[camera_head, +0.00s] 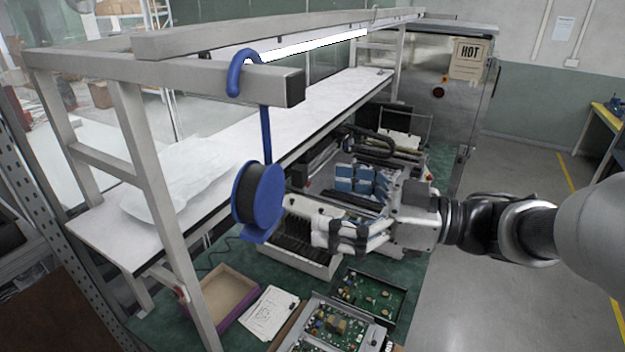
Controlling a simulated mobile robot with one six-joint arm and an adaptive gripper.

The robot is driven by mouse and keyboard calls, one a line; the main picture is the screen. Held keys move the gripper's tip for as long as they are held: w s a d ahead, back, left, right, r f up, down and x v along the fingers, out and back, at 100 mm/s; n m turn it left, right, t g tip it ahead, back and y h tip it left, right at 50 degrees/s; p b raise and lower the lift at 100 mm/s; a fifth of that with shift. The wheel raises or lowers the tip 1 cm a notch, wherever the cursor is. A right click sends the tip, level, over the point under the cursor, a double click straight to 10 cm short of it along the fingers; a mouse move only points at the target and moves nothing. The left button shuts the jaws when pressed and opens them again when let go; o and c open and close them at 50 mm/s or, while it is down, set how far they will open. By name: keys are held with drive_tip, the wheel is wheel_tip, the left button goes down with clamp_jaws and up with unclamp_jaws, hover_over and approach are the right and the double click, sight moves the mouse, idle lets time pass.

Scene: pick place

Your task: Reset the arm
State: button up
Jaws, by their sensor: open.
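My arm reaches in from the right edge of the head view, with my gripper (325,234) at its end pointing left. The gripper is open, and I see nothing between its fingers. The fingertips are to the right of a blue spool holder (262,203) with a dark spool, which hangs by a blue hook (240,72) from a metal frame beam. In the picture the fingers are close to the spool's lower right side; I cannot tell the gap in depth.
A white workbench (325,100) runs along the left under a metal frame (150,180). A metal cabinet (432,75) stands behind.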

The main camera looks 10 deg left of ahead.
drive_tip(key=w+d+f+m+t+h+b, duration=0.6)
drive_tip(key=w+d+m+t+h+b, duration=0.2)
drive_tip(key=w+d+t+h+b, duration=0.3)
drive_tip(key=s+d+f+m+t+h+b, duration=0.1)
drive_tip(key=s+d+f+m+h+b, duration=0.25)
drive_tip(key=d+f+h, duration=0.2)
drive_tip(key=s+d+f+m+g+h+b, duration=0.2)
drive_tip(key=s+f+g+b, duration=0.1)
drive_tip(key=s+f, duration=0.3)
drive_tip(key=s+d+f+m+g+h+b, duration=0.1)
drive_tip(key=s+d+f+m+g+b, duration=0.15)
drive_tip(key=s+f, duration=0.4)
drive_tip(key=s+a+f+g+y+b, duration=0.2)
drive_tip(key=s+a+f+g+b, duration=0.2)
drive_tip(key=s+f, duration=0.9)
drive_tip(key=shift+a+f+g, duration=0.6)
drive_tip(key=shift+f+g, duration=0.05)
